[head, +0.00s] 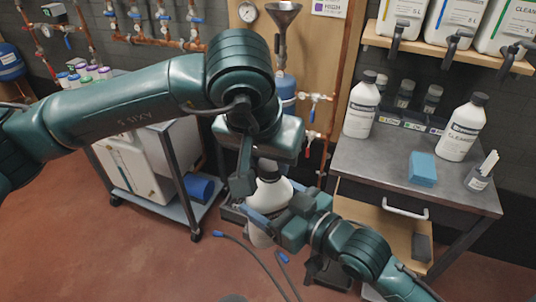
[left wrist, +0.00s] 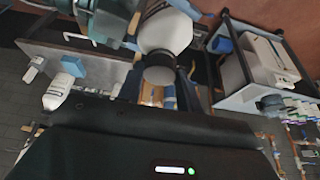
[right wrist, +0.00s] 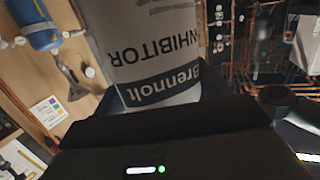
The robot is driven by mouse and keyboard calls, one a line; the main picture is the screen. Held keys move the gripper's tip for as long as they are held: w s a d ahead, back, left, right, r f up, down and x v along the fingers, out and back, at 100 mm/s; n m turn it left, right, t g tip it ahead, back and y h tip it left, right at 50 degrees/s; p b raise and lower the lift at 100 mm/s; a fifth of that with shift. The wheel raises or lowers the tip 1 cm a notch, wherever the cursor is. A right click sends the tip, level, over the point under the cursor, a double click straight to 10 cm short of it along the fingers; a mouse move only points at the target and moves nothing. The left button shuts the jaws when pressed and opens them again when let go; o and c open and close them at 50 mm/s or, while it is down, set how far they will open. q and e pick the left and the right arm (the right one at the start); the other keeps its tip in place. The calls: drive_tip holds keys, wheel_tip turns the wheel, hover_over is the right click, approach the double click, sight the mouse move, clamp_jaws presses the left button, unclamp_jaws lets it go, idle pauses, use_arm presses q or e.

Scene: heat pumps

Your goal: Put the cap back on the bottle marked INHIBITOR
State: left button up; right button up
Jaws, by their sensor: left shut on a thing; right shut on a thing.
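My right gripper (head: 268,214) is shut around the bottle's body. My left gripper (head: 262,175) is above the bottle's top, shut on the dark cap (left wrist: 160,68). In the left wrist view the cap lines up with the bottle's neck (left wrist: 165,32) and appears against it. I cannot tell whether it is seated. In the head view my left gripper mostly hides the cap.
A grey workbench (head: 375,165) at right bears two white capped bottles, a blue sponge (head: 423,168) and a small cup with strips (head: 480,178). Its drawer (head: 375,222) is open. A wheeled cart (head: 160,207) stands left. Dark hoses (head: 262,262) lie low in front.

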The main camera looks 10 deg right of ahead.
use_arm(q)
drive_tip(key=m, duration=0.2)
drive_tip(key=m+g+h, duration=0.1)
drive_tip(key=m, duration=0.1)
drive_tip(key=shift+w+a, duration=0.15)
drive_tip(key=shift+m+g+h, duration=0.3)
drive_tip(key=shift+m+h, duration=0.1)
drive_tip(key=shift+m, duration=0.8)
drive_tip(key=o, duration=0.9)
drive_tip(key=shift+o, duration=0.2)
drive_tip(key=shift+r, duration=0.15)
wheel_tip(320, 180, up, 4)
drive_tip(key=shift+r, duration=0.15)
drive_tip(key=shift+c, duration=0.4)
